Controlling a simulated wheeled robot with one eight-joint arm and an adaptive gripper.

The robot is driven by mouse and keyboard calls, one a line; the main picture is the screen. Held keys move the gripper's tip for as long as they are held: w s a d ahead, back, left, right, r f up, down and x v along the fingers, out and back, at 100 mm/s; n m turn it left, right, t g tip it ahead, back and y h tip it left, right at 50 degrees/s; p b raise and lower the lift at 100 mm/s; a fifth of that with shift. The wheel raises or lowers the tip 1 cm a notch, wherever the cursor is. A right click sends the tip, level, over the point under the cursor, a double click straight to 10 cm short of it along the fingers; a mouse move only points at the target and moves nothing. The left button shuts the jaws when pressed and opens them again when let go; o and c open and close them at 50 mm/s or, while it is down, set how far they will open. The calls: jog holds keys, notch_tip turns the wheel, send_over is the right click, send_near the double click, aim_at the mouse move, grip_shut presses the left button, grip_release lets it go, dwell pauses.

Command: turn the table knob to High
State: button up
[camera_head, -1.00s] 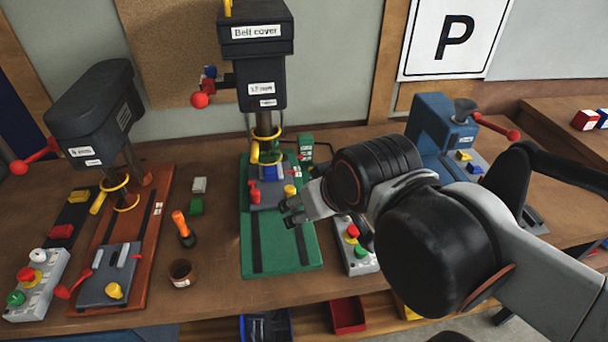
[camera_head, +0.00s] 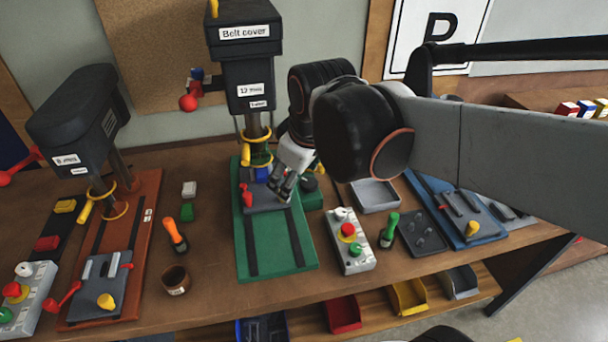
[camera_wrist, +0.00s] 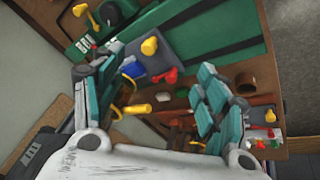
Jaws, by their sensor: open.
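A round dark knob (camera_head: 309,183) sits on a green block at the right side of the middle drill press's green base (camera_head: 268,258). In the wrist view a dark round knob (camera_wrist: 110,13) shows at the top left, beside a yellow handle (camera_wrist: 80,9); its setting and any High mark are not readable. My gripper (camera_head: 281,191) is open and empty, over the grey vice (camera_head: 262,207) on the green base, left of the dark knob. In the wrist view my spread fingers (camera_wrist: 161,60) frame the vice, with its yellow knob (camera_wrist: 149,46) and red lever (camera_wrist: 165,76).
The middle drill press (camera_head: 250,80) stands close behind my gripper.

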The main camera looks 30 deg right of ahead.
jog(key=w+d+f+n+g, duration=0.25)
jog(key=w+d+n, duration=0.3)
jog(key=w, duration=0.35)
jog(key=n+g+p, duration=0.2)
jog(key=n, duration=0.2)
send_over(309, 182)
notch_tip(309, 182, down, 4)
notch_tip(309, 182, down, 14)
jog(key=b, duration=0.3)
jog(key=shift+r, duration=0.2)
jog(key=c, duration=1)
